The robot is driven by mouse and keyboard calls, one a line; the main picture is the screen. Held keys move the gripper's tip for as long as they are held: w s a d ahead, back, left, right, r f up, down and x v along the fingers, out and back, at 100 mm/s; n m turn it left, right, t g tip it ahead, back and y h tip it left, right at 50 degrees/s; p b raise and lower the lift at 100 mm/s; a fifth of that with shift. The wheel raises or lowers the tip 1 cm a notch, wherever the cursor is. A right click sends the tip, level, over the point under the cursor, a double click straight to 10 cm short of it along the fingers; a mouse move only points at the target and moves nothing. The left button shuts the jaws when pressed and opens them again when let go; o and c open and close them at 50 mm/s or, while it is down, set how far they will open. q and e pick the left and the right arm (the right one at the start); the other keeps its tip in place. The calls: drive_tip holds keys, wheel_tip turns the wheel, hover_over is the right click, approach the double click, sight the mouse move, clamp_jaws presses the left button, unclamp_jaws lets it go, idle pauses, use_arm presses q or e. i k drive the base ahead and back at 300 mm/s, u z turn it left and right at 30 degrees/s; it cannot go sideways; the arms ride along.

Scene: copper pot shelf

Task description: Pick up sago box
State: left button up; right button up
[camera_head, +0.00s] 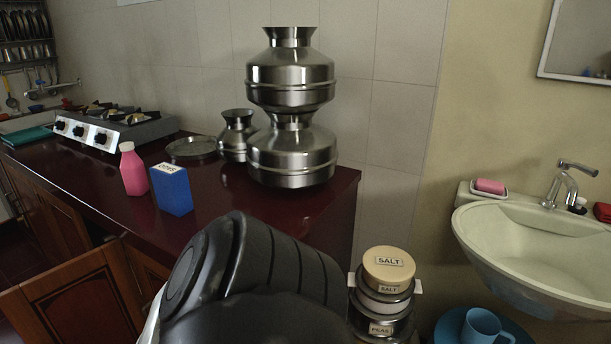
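The sago box (172,191) is a blue upright box on the dark red counter, left of centre. A white label on its top appears upside down and seems to read SAGO. It stands just right of a pink bottle (133,170), with a small gap or slight overlap in view. A large black link of my arm fills the bottom middle and hides part of the counter's front. Neither of my gripper's fingers can be seen, and nothing is touching the box.
The counter (110,186) is clear in front of the box. Steel pots (291,155) are stacked behind right, beside a small pot (237,135) and a round tray (192,147). A stove (115,127) stands left. A cabinet door (75,307) hangs open below. Labelled tins (388,269) and a sink (530,240) are right.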

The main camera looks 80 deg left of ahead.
sight(170, 181)
drive_tip(key=u, duration=2.7)
